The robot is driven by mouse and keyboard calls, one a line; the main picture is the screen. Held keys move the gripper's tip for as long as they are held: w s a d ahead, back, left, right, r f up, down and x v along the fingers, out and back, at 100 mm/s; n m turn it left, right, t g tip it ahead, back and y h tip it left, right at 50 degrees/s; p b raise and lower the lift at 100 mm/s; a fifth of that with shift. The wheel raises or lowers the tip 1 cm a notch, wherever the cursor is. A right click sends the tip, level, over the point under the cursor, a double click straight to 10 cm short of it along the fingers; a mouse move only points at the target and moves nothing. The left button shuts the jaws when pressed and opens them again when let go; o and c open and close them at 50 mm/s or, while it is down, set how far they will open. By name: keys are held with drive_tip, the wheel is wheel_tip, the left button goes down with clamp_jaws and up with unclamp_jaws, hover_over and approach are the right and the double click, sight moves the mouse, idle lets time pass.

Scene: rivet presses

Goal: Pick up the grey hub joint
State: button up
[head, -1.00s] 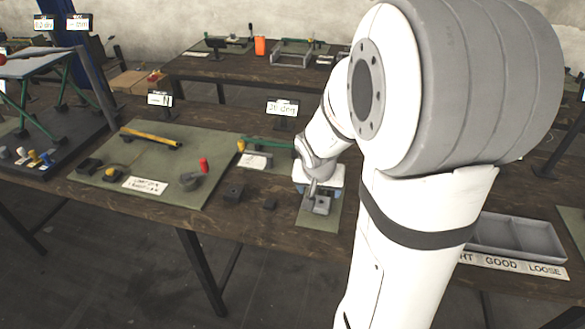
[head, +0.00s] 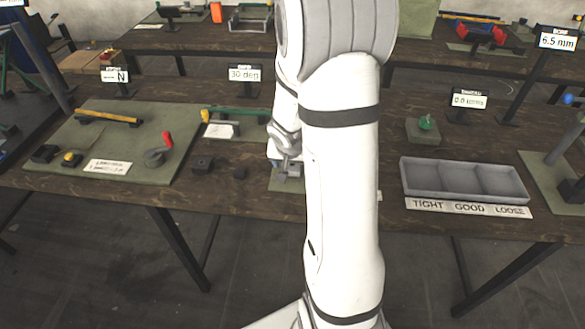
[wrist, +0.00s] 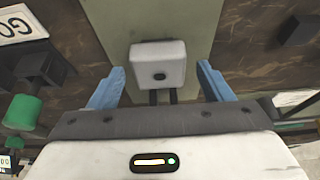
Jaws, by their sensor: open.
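A light grey block with a dark hole, apparently the grey hub joint (wrist: 158,55), is on a green mat (wrist: 203,18) in the wrist view. Two dark prongs show between it and my gripper's body. My gripper (wrist: 160,78) is open, with its blue fingers to the left and right of the block's near side and gaps on both sides. In the head view the grey part (head: 290,171) is at the table's front, under my gripper (head: 283,160), and my arm partly hides the area.
A grey three-part tray (head: 402,178) labelled TIGHT, GOOD, LOOSE stands to the right. A green knobbed block (head: 422,132) is behind it. Small dark blocks (head: 203,165) lie left of the gripper. A large green mat (head: 120,125) with tools is further left.

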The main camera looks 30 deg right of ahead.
drive_tip(key=shift+c, duration=0.4)
drive_tip(key=c, duration=1)
drive_tip(key=shift+r, duration=0.1)
